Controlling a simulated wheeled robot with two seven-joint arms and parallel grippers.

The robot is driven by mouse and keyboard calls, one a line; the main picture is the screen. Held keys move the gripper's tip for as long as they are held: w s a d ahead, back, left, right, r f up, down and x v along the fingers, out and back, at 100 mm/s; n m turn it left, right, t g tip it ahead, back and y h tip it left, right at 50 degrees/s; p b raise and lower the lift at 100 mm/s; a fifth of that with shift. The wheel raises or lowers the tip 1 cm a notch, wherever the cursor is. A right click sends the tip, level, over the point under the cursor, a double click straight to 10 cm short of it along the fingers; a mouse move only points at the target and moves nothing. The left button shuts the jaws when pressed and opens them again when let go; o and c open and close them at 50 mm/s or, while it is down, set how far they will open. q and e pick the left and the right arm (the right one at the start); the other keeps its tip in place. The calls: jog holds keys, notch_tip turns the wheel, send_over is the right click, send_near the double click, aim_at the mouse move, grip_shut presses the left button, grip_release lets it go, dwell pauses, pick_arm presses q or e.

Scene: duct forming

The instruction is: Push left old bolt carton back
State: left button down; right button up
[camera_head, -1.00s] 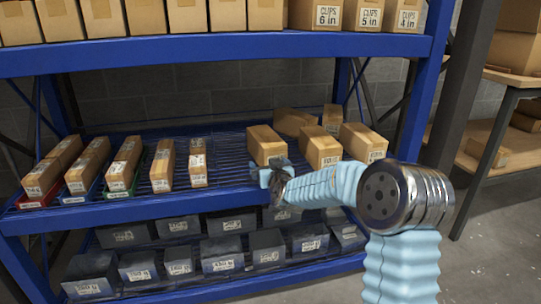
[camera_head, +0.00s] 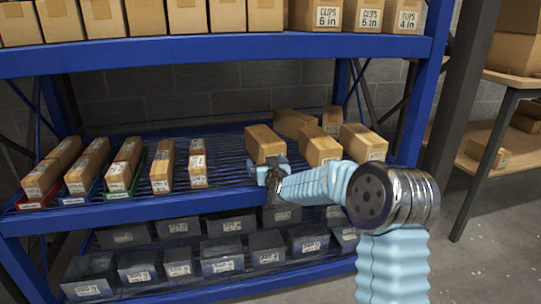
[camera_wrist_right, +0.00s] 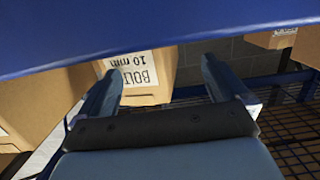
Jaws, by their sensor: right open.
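The left old bolt carton (camera_head: 264,142) is a brown box on the middle shelf, at the left end of the right-hand carton group. My right gripper (camera_head: 269,166) is open just in front of it and hides its lower front. In the right wrist view, a carton labelled bolt 10 mm (camera_wrist_right: 145,78) shows beyond and between the spread fingers of my right gripper (camera_wrist_right: 160,66). I cannot tell whether the fingers touch it. My left gripper is out of view.
Other cartons stand close behind and to the right, including one nearby carton (camera_head: 319,147). Narrow boxes (camera_head: 162,165) stand to the left, with bare wire shelf (camera_head: 228,165) between. The blue upper beam (camera_head: 200,53) runs above; grey bins (camera_head: 222,252) sit below.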

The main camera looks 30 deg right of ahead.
aim_at(264, 159)
jog(key=shift+w+d, duration=0.1)
jog(key=shift+w, duration=0.3)
jog(key=shift+x, duration=1.05)
jog(key=shift+w+r, duration=0.15)
jog(key=shift+r, duration=0.05)
